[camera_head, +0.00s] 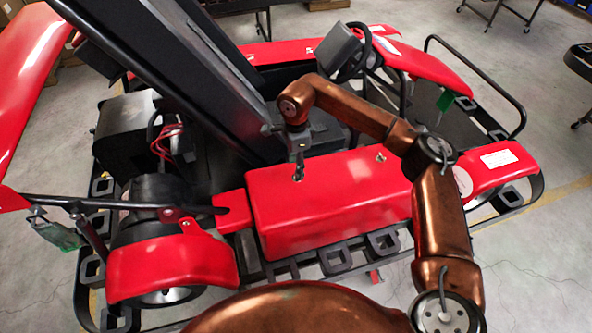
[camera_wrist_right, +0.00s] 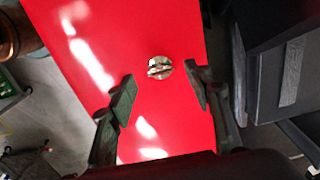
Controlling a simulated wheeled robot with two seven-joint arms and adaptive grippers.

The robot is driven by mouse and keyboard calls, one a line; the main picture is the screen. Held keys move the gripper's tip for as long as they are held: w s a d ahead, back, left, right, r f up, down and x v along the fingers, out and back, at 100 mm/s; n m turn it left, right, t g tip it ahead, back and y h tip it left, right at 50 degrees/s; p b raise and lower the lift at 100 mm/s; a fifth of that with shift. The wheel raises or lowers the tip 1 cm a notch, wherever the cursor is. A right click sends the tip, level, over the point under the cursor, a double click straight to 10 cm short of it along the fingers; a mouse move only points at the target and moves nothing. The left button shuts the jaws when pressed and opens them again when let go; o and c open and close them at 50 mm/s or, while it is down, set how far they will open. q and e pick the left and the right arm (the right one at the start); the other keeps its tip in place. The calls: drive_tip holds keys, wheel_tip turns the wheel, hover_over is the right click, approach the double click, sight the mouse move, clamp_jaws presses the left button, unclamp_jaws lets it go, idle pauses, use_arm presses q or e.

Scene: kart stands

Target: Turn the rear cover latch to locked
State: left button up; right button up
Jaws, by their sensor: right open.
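A red side cover (camera_head: 330,205) lies along the near side of the kart. My right gripper (camera_head: 298,173) points down over the rear part of this cover, and its fingers hide most of what is under them. In the right wrist view a small round metal latch (camera_wrist_right: 159,68) with a raised bar sits on the red cover. The bar lies roughly across the picture. The open fingers stand on either side of the latch, with clear gaps and no contact visible. A second small latch (camera_head: 381,157) shows farther forward on the cover. My left gripper is not in view.
A black seat (camera_head: 190,75) rises close behind the gripper. The steering wheel (camera_head: 353,52) is beyond the arm. A rear wheel with a red fender (camera_head: 170,265) is at the left. Black frame rails (camera_head: 338,261) run along the cover's near edge.

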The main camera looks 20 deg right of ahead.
drive_tip(key=shift+f, duration=1.55)
drive_tip(key=c, duration=1.1)
